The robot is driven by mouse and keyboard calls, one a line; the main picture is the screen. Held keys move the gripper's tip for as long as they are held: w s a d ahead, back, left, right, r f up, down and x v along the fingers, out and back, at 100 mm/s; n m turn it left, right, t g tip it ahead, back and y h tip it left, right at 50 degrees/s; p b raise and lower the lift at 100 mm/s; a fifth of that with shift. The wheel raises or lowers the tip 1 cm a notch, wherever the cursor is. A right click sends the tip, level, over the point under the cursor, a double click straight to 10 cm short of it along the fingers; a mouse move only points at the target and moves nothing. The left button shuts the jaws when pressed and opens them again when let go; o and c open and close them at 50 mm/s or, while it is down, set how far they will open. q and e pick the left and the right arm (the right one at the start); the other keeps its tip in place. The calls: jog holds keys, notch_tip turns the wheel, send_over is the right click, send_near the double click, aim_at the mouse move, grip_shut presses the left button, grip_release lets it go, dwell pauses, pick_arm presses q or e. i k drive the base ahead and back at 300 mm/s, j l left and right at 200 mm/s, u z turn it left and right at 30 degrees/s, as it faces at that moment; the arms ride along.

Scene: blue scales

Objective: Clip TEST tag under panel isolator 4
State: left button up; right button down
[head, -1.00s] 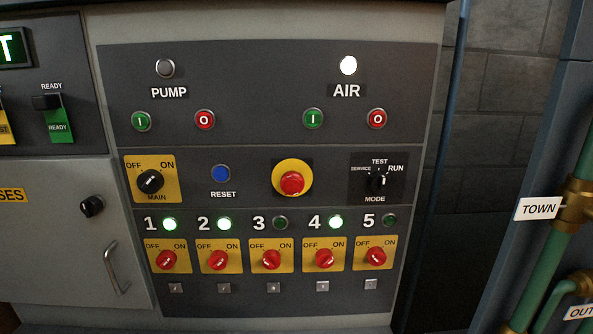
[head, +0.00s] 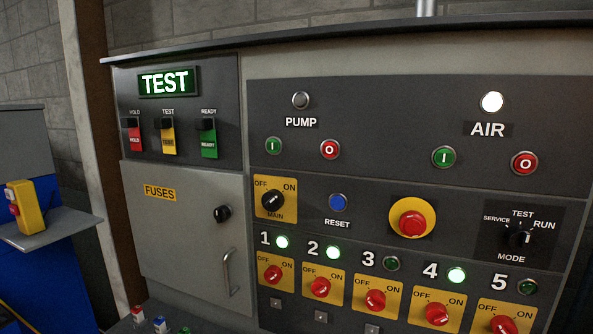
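A yellow TEST tag (head: 168,142) hangs from a black holder in the upper left panel, between a red HOLD tag (head: 135,138) and a green READY tag (head: 208,143). Isolator 4 (head: 437,314) is a red knob on a yellow OFF/ON plate, low on the right panel. The spot below isolator 4 is cut off by the bottom of the picture. Neither of my grippers shows.
A lit TEST sign (head: 166,82) is above the tags. The fuse door (head: 175,230) has a protruding handle (head: 229,273). A red emergency button (head: 411,223) sticks out. Small square clips (head: 276,303) sit under isolators 1 to 3. A shelf with a yellow box (head: 27,208) stands left.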

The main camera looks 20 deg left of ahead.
aim_at(164, 124)
jog(key=u, duration=1.45)
jog(key=z, duration=1.7)
jog(key=u, duration=1.7)
jog(key=i+j+z, duration=0.15)
jog(key=j, duration=0.35)
jog(key=i+j+z, duration=0.15)
jog(key=i+j, duration=0.15)
jog(key=j, duration=0.2)
jog(key=i+j+z, duration=0.2)
jog(key=j, duration=0.3)
jog(key=i+j+z, duration=0.15)
jog(key=j, duration=0.4)
jog(key=j+z, duration=0.15)
jog(key=j, duration=0.4)
jog(key=i+j+z, duration=0.15)
jog(key=j, duration=0.4)
